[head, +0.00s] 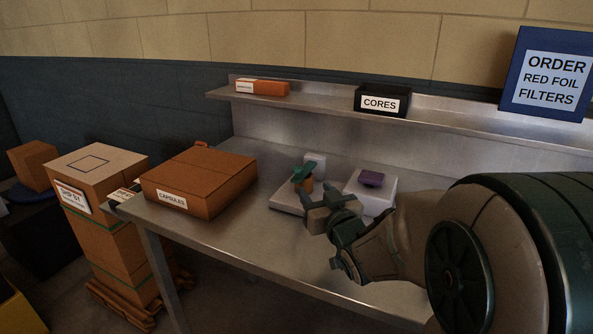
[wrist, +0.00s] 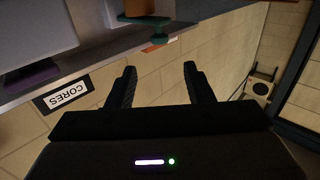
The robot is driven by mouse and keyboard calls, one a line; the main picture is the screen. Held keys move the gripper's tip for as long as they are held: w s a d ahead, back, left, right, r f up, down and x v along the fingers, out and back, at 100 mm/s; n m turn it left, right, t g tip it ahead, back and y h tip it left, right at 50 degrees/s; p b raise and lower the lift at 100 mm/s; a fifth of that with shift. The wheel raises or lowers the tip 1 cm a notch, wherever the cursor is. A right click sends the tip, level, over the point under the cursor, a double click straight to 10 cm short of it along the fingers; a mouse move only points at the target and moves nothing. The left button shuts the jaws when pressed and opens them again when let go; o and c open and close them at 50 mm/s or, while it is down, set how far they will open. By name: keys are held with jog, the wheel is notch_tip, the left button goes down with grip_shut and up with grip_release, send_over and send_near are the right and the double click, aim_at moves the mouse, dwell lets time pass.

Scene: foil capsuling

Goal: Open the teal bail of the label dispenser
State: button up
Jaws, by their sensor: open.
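The label dispenser (head: 287,201) stands on the steel bench, a pale base with a brown-orange roll and a pale upright block behind. Its teal bail (head: 301,173) lies over the roll; how far it is lifted is too small to tell. In the wrist view, which looks upside down, a teal part (wrist: 144,19) shows at the top centre beside a brown-orange piece, beyond the fingertips. My gripper (head: 328,208) is open and empty, in front of the dispenser and partly covering it. Its two fingers stand apart in the wrist view (wrist: 160,70), touching nothing visible.
A white unit (head: 381,199) with a purple top (head: 371,179) stands right of the dispenser, close to my arm. A CAPSULES carton (head: 199,180) lies to the left. A shelf behind holds a black CORES box (head: 381,100) and an orange box (head: 262,88). The front bench is clear.

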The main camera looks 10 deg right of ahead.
aim_at(299, 170)
jog(key=w, duration=0.4)
jog(key=w+a, duration=0.1)
jog(key=w, duration=0.3)
jog(key=w+a, duration=0.1)
jog(key=w, duration=0.3)
jog(key=shift+w+p, duration=0.2)
jog(key=shift+p, duration=0.1)
grip_shut()
